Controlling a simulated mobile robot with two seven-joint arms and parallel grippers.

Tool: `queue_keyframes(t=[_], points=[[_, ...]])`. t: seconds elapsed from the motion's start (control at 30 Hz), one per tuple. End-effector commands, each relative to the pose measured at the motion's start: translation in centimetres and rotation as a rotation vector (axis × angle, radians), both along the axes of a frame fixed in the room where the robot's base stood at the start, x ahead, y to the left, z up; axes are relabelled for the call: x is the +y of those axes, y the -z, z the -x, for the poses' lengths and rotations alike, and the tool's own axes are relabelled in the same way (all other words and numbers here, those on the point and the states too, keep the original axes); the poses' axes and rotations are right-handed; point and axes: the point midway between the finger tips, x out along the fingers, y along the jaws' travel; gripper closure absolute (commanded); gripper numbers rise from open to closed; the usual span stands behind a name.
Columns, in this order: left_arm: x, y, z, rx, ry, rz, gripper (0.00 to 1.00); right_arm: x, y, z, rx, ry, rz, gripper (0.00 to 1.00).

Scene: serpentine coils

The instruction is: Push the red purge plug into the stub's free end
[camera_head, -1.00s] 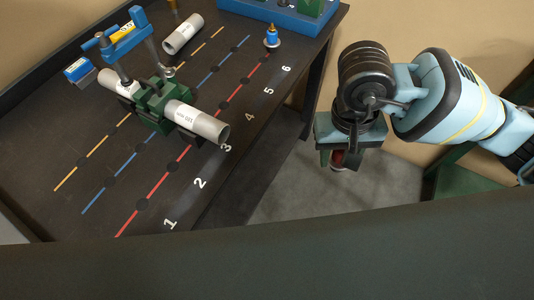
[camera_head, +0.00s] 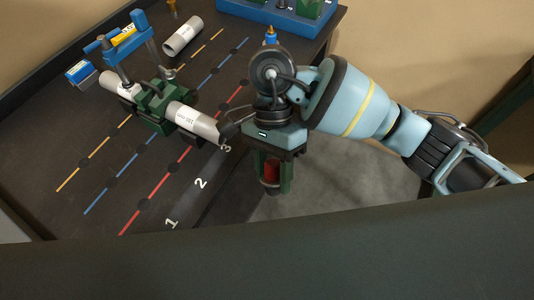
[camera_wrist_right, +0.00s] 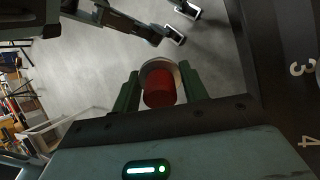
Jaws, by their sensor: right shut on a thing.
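My right gripper (camera_head: 271,178) is shut on the red purge plug (camera_head: 271,171), held beyond the table's right edge. The plug also shows in the right wrist view (camera_wrist_right: 159,92) between the two green fingers, with a pale rim at its far end. The stub (camera_head: 196,123) is a light grey tube lying in a dark green clamp (camera_head: 160,104) on the table. Its free end points right, toward my gripper, with a gap between it and the plug. My left gripper is not in view.
A second grey tube (camera_head: 182,36) lies loose at the back. A blue clamp handle (camera_head: 123,38) stands over the stub's left part. A blue rack (camera_head: 275,17) and a blue bottle with an orange top (camera_head: 271,36) are at the far right. The table's front is clear.

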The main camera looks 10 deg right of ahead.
Motion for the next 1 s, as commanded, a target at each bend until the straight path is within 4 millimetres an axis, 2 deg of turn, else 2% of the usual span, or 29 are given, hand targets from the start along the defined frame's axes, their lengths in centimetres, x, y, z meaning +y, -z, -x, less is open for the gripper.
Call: queue_keyframes(t=[0.2, 0.3, 0.47, 0.77, 1.0], points=[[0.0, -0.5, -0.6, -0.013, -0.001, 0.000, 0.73, 3.6, -1.1, 0.1, 0.264, 0.549, -0.097, 0.83], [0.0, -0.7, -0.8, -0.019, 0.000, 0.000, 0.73, 4.6, -1.6, -0.1, 0.357, 0.792, -0.184, 0.83], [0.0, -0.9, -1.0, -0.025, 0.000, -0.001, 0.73, 5.4, -2.1, -0.8, 0.457, 1.100, -0.338, 0.83], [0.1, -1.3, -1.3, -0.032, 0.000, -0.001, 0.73, 5.0, -1.8, -2.8, 0.554, 1.547, -0.678, 0.83], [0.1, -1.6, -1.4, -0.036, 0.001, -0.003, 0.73, 2.7, 0.3, -4.4, 0.551, 1.798, -0.964, 0.83]])
